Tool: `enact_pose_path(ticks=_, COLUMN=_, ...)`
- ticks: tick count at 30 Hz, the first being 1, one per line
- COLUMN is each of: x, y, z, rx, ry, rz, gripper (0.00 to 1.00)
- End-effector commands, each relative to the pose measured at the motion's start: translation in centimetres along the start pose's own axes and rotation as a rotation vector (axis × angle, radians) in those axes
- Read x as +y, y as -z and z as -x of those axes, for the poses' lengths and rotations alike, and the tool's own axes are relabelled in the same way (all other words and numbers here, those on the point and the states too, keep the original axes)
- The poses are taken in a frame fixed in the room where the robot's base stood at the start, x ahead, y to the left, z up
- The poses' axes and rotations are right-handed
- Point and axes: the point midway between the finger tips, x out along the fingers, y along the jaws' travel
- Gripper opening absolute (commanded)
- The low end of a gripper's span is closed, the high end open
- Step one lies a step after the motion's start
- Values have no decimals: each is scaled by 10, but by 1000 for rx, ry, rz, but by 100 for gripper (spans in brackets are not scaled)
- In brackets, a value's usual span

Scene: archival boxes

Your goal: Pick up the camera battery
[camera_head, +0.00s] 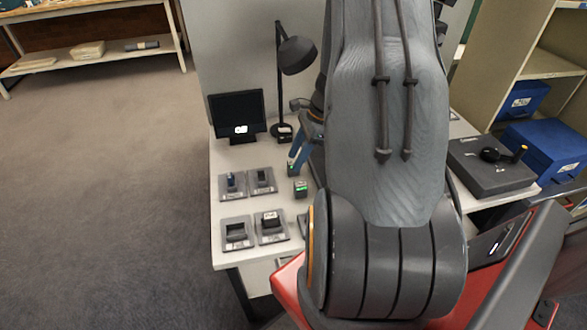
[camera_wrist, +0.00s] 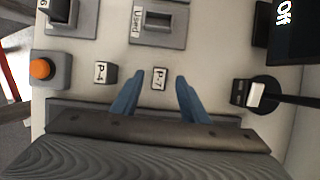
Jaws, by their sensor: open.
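Two small blocks with white labels stand on the table near my gripper: one marked P-7 (camera_wrist: 158,78) and one marked P-4 (camera_wrist: 105,72). In the head view they seem to be the small dark blocks with green faces, the P-4 one (camera_head: 300,188) nearer and the P-7 one (camera_head: 291,169) by my fingers. I cannot tell for sure which is the camera battery. My gripper (camera_wrist: 157,90) is open, its blue fingers pointing at the P-7 block, which shows between the tips. Contact is not visible. The gripper also shows in the head view (camera_head: 299,155), partly hidden by my arm.
Grey trays (camera_head: 238,247) with dark items lie on the white table's left part. A monitor (camera_head: 238,115) and a black lamp (camera_head: 296,55) stand at the back. An orange button box (camera_wrist: 41,70) is beside the P-4 block. A shelf (camera_head: 545,65) holds blue boxes at right.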

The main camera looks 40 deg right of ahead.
Motion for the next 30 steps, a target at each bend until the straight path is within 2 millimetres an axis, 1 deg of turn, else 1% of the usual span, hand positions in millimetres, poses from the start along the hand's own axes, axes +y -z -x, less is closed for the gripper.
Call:
enact_pose_path(ticks=1, x=2, y=-1, z=-9, rx=-1, ry=-4, rz=1, gripper=41)
enact_pose_path(ticks=3, x=1, y=-1, z=-18, rx=0, ry=-3, rz=1, gripper=41)
enact_pose_path(ticks=6, x=1, y=-1, z=-26, rx=0, ry=-2, rz=2, gripper=41)
enact_pose_path(ticks=14, x=1, y=0, z=-27, rx=1, ry=0, rz=2, gripper=41)
enact_pose_path(ticks=17, x=1, y=0, z=-27, rx=1, ry=0, rz=2, gripper=25)
enact_pose_path(ticks=21, x=1, y=0, z=-27, rx=1, ry=0, rz=2, gripper=2)
enact_pose_path(ticks=22, x=1, y=0, z=-27, rx=1, ry=0, rz=2, gripper=0)
enact_pose_path(ticks=30, x=1, y=-1, z=-26, rx=1, ry=0, rz=3, gripper=0)
